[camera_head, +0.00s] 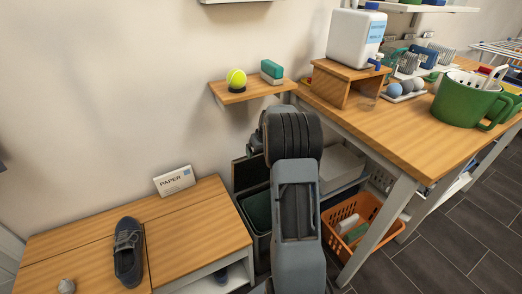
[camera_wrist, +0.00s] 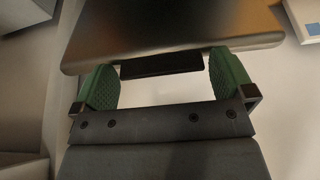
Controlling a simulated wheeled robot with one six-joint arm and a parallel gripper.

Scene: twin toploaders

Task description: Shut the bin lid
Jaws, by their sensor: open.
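The bin (camera_head: 257,242) is a dark grey box standing between the low bench and the tall table, partly hidden behind my arm. Its lid (camera_head: 249,174) seems to be raised, a dark panel upright at the back against the wall. Something green shows inside the bin. In the wrist view my gripper (camera_wrist: 165,78) is open, with green pads set wide apart. A grey panel (camera_wrist: 150,38), apparently the lid, lies just past the fingertips. A black tab on its edge (camera_wrist: 162,66) sits between the fingers. The head view hides the fingers behind my arm.
A low bench (camera_head: 190,217) at left bears a shoe (camera_head: 128,252) and a PAPER sign (camera_head: 175,180). A small shelf (camera_head: 247,91) with a tennis ball is above. The tall table (camera_head: 430,135) and an orange basket (camera_head: 365,225) are close on the right.

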